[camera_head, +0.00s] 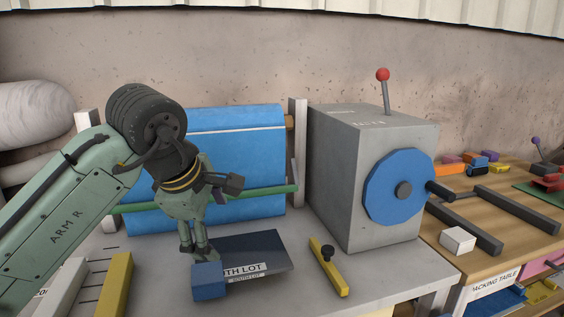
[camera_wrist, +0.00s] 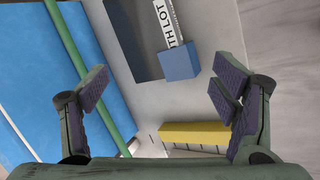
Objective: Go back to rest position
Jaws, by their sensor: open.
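My gripper (camera_head: 197,254) is above the stone slab (camera_head: 365,270), pointing down next to a blue block (camera_head: 209,281). In the wrist view my gripper (camera_wrist: 165,95) is open, its two fingers wide apart, with nothing between the pads. The blue block (camera_wrist: 179,62) lies ahead of the fingers, at the edge of a dark plate (camera_head: 255,250) with a white label reading "TH LOT". I cannot tell from the head view whether a finger touches the block.
A blue panel (camera_head: 235,150) with a green bar (camera_head: 250,193) stands behind my arm. A grey box (camera_head: 340,185) with a blue wheel (camera_head: 385,170) and red-knobbed lever stands right. Yellow bars (camera_head: 117,285) (camera_head: 328,270) lie either side. A wooden packing table (camera_head: 480,185) is far right.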

